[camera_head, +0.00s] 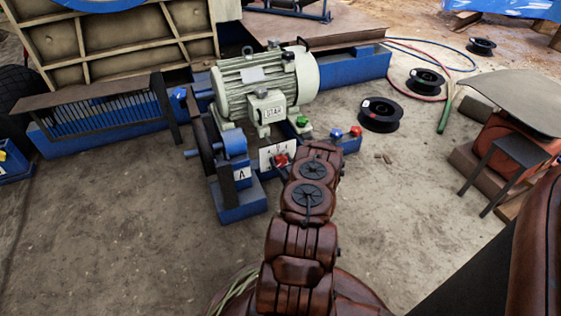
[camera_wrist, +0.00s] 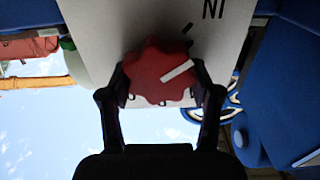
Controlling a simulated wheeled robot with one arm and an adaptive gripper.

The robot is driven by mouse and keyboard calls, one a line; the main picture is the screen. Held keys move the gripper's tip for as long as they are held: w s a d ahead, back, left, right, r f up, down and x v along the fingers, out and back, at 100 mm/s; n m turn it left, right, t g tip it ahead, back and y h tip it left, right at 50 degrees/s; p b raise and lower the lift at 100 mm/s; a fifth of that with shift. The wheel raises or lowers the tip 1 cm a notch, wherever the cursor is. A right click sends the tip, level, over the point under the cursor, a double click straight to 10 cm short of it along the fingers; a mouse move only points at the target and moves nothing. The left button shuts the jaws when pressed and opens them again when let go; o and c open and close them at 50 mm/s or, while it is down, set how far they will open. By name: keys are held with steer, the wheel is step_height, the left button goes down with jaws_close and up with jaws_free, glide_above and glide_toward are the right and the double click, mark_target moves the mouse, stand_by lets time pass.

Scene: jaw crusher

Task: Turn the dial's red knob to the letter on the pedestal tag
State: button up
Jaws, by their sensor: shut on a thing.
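The red knob (camera_wrist: 158,72) is a scalloped disc with a white pointer line, set on a white dial plate (camera_wrist: 110,20). In the wrist view its line points right and slightly up. My gripper (camera_wrist: 163,88) is shut on the knob, one black finger on each side. Dark lettering and a short black tick show on the plate above and right of the knob; the other markings are mostly hidden. In the head view the knob (camera_head: 281,160) sits on the plate (camera_head: 266,155), beyond my arm. The pedestal tag (camera_head: 241,174) reads A.
A grey-green motor (camera_head: 265,85) stands behind the dial. Green (camera_head: 302,121), red (camera_head: 355,131) and blue (camera_head: 336,134) buttons are right of it. The blue pedestal (camera_head: 240,203) stands close on the left. Black cable spools (camera_head: 381,115) lie right; the floor at left is clear.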

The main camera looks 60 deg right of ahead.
steer(key=shift+c, duration=0.5)
steer(key=shift+m+p, duration=0.3)
steer(key=shift+p, duration=0.1)
steer(key=m+p, duration=0.2)
steer(key=m, duration=0.1)
steer(key=shift+s+d+r, duration=0.1)
steer(key=m, duration=0.3)
steer(key=m+p, duration=0.1)
steer(key=shift+f, duration=0.25)
steer(key=m, duration=0.5)
steer(key=shift+s+d+f, duration=0.15)
steer(key=shift+d, duration=0.05)
steer(key=m+b, duration=0.1)
steer(key=m, duration=0.3)
steer(key=shift+f, duration=0.1)
steer(key=o, duration=1.1)
steer(key=shift+m, duration=0.3)
steer(key=shift+o, duration=0.2)
